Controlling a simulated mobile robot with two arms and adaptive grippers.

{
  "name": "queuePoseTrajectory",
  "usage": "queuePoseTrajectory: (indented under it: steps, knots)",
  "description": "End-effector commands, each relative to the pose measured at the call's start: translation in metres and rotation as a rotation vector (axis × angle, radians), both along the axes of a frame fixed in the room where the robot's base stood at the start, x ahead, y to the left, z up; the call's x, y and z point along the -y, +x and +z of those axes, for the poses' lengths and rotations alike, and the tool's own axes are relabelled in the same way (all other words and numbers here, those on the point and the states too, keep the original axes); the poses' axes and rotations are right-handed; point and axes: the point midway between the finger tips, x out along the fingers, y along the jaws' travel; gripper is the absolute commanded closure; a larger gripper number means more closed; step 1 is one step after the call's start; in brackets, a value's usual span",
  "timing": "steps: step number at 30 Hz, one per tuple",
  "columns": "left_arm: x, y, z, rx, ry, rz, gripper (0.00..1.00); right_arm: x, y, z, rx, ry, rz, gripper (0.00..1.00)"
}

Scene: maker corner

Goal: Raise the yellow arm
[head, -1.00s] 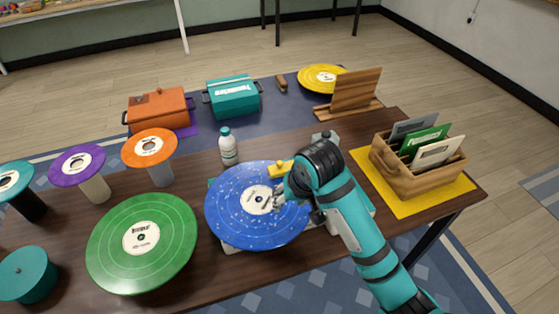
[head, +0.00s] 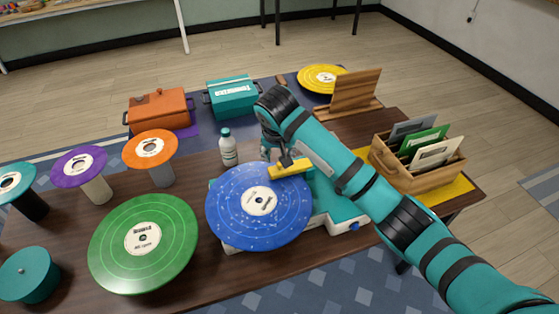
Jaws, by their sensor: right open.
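The yellow arm (head: 291,168) is a short bar at the back right of the turntable (head: 343,214). Its left end reaches over the rear edge of the blue record (head: 232,202), which lies on the turntable. I cannot tell whether it touches the record. My right gripper (head: 285,160) is at the yellow arm, just behind and above it, pointing down. It is open; whether its fingers touch the yellow arm is unclear. My right arm covers part of the turntable's back right. My left gripper is not in view.
A white bottle (head: 228,150) stands close behind the blue record. A green record (head: 110,245) is at front left, with raised purple (head: 65,163) and orange (head: 135,157) discs behind. A wooden crate of sleeves (head: 425,181) stands at right, beyond my arm.

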Motion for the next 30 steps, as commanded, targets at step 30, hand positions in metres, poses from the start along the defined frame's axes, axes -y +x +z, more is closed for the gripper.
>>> queuePoseTrajectory:
  steps: [30]
  knots:
    - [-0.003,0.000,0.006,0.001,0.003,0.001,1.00,0.002,0.032,-0.077,0.001,0.000,0.001,0.81]
